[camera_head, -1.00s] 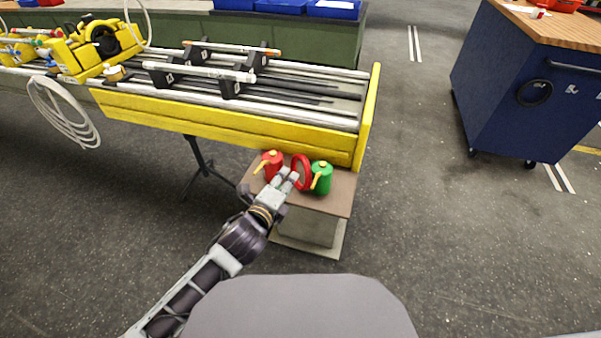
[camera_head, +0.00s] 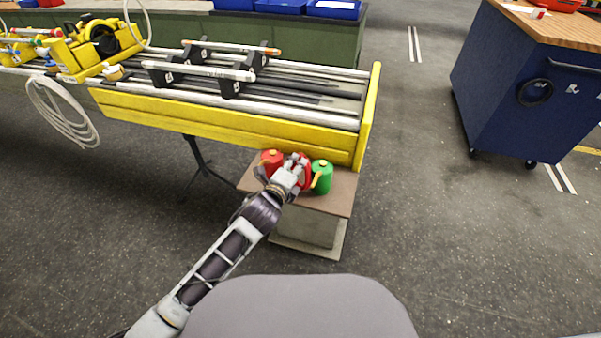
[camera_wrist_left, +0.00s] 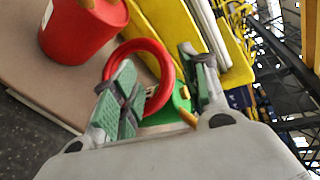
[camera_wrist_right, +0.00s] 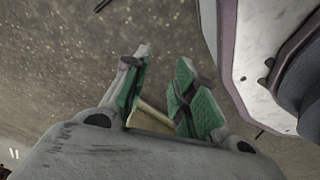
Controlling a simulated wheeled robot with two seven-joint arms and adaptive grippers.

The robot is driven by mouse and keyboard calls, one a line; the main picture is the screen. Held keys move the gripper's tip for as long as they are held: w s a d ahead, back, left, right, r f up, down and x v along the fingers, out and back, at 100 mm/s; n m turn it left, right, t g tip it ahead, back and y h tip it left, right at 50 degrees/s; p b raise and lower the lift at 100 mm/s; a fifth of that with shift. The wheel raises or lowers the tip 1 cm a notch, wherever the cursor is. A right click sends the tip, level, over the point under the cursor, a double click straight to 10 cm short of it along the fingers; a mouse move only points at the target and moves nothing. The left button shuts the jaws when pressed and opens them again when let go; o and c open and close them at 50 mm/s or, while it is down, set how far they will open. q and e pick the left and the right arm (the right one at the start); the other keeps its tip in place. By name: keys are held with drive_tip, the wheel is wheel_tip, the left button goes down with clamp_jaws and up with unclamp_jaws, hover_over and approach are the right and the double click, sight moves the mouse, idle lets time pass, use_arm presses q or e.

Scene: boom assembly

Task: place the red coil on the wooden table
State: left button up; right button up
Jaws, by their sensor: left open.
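The red coil (camera_head: 307,174) is a ring standing between a red can (camera_head: 271,160) and a green can (camera_head: 322,178) on a small brown-topped stand (camera_head: 340,190). My left gripper (camera_head: 297,160) is at the coil and hides part of it. In the left wrist view my left gripper (camera_wrist_left: 160,62) is open; one finger overlaps the coil (camera_wrist_left: 137,44) and the coil's near side lies between the fingers. Contact cannot be told. My right gripper (camera_wrist_right: 164,58) shows only in its wrist view, fingers apart, with a beige patch between them that I cannot identify.
A blue cabinet (camera_head: 510,95) with a wooden top (camera_head: 560,28) stands at the upper right. A yellow-sided rack (camera_head: 230,125) holding pipes runs just behind the stand. The floor between rack and cabinet is clear.

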use_arm(q)
drive_tip(key=x, duration=0.4)
drive_tip(key=shift+a+b, duration=0.1)
drive_tip(key=shift+b, duration=0.3)
drive_tip(key=shift+w+d+f, duration=0.15)
drive_tip(key=shift+w+d, duration=0.1)
drive_tip(key=shift+w, duration=0.5)
drive_tip(key=c, duration=0.9)
clamp_jaws()
use_arm(e)
drive_tip(key=shift+w+a+r, duration=0.3)
drive_tip(key=shift+w+r, duration=0.2)
drive_tip(key=shift+r, duration=0.05)
drive_tip(key=shift+w+a+r, duration=0.25)
drive_tip(key=shift+w+r, duration=0.2)
drive_tip(key=shift+r, duration=0.1)
